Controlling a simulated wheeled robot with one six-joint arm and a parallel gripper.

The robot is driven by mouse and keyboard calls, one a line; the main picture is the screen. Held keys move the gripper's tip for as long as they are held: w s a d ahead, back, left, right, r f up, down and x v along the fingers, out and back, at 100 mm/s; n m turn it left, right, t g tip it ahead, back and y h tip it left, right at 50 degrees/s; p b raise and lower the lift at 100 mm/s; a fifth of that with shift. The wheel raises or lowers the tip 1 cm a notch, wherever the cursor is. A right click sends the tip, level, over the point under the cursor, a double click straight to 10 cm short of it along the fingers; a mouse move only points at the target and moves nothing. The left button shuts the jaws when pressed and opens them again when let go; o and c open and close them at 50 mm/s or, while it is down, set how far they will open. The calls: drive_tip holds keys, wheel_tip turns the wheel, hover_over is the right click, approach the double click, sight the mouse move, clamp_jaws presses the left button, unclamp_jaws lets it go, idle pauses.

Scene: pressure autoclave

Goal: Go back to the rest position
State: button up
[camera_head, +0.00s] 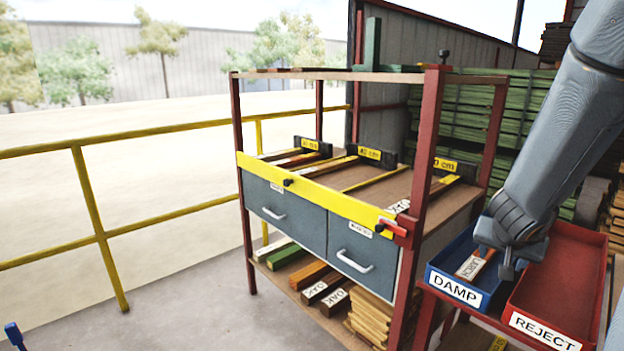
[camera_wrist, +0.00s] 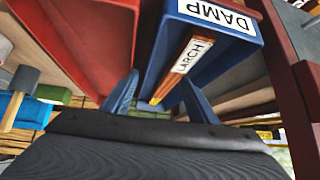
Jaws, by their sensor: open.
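My gripper (camera_head: 508,258) is above the blue DAMP bin (camera_head: 455,289), at the lower right of the head view. In the wrist view my gripper (camera_wrist: 160,95) has its two fingers apart, with a gap between them. A reddish-brown wooden piece labelled LARCH (camera_head: 474,263) lies in the DAMP bin. It also shows in the wrist view (camera_wrist: 188,60), in line with the gap between the fingers. From these views I cannot tell whether either finger touches it. My grey arm reaches down from the upper right of the head view.
A red REJECT bin (camera_head: 560,300) stands beside the DAMP bin. A red-framed rack (camera_head: 432,190) with a yellow front bar (camera_head: 315,198), grey drawers (camera_head: 365,250) and labelled wood pieces stands to the left. A yellow railing (camera_head: 90,200) runs along the far left. Floor before it is open.

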drive_tip(key=s+a+n+g+y+p, duration=0.1)
drive_tip(key=s+a+n+y, duration=0.2)
drive_tip(key=a, duration=0.7)
drive_tip(key=s+a+n+g+y+p, duration=0.1)
drive_tip(key=s+a+n+y, duration=0.15)
drive_tip(key=a, duration=0.75)
drive_tip(key=s+a+n+g+p, duration=0.1)
drive_tip(key=s+a+n+g, duration=0.2)
drive_tip(key=s, duration=1.2)
drive_tip(key=a+g, duration=0.1)
drive_tip(key=a, duration=0.2)
drive_tip(key=shift+a+g, duration=0.3)
